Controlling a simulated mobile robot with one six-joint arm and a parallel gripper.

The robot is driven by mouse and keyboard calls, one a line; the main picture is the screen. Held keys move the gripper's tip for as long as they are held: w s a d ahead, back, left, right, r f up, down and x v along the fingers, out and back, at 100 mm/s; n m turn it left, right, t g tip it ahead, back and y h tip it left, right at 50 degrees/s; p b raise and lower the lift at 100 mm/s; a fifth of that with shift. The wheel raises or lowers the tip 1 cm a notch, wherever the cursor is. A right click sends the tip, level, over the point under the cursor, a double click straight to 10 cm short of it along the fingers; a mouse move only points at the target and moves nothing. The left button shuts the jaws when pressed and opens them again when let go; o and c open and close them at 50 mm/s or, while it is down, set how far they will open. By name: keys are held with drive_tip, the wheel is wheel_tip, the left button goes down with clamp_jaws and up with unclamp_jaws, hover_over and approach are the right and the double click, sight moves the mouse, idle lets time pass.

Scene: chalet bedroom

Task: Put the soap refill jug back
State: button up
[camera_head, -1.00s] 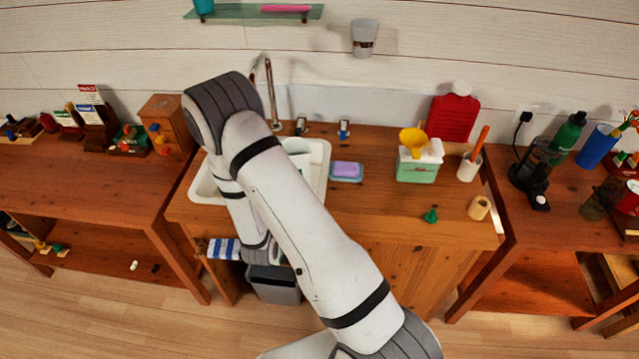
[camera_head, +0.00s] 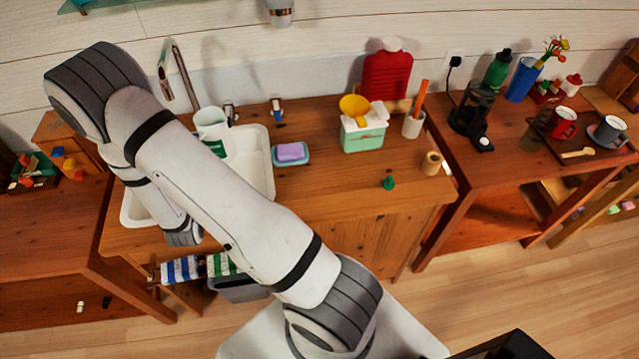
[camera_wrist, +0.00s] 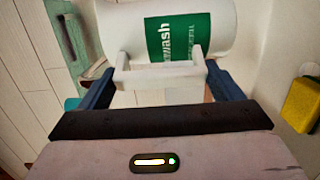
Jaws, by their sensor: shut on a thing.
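The soap refill jug is white with a green label that reads "wash" in part. In the wrist view the jug (camera_wrist: 195,25) lies across the top of the picture, with its white handle between my fingers. My gripper (camera_wrist: 160,78) is shut on that handle. In the head view the jug (camera_head: 212,122) shows above the white sink basin (camera_head: 262,165), partly hidden by my arm. My gripper is hidden behind my arm there. I cannot tell whether the jug touches the basin.
Right of the sink are a purple soap on a blue dish (camera_head: 291,153), a green box with a yellow funnel (camera_head: 362,135), a red bottle (camera_head: 387,72) and a white cup (camera_head: 413,124). A tall faucet (camera_head: 180,72) stands behind the sink.

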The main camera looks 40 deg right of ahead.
drive_tip(key=s+d+r+m+g+h+b, duration=0.3)
drive_tip(key=s+d+m+g+h+b, duration=0.4)
drive_tip(key=s+d+m+g+b, duration=0.75)
drive_tip(key=shift+w+d+f+n+g+p, duration=0.15)
drive_tip(key=shift+d+f+n+g+p, duration=0.2)
drive_tip(key=shift+f+p, duration=0.85)
drive_tip(key=shift+w+d+f+n+g+p, duration=0.25)
drive_tip(key=shift+f+n+g, duration=0.2)
drive_tip(key=shift+f, duration=1.55)
drive_tip(key=shift+w+d+f+n+g+p, duration=0.1)
drive_tip(key=shift+d+f+n+g+p, duration=0.5)
drive_tip(key=shift+f, duration=1)
drive_tip(key=shift+a+m, duration=0.25)
drive_tip(key=shift+a, duration=0.05)
drive_tip(key=shift+f, duration=0.15)
drive_tip(key=o, duration=1.4)
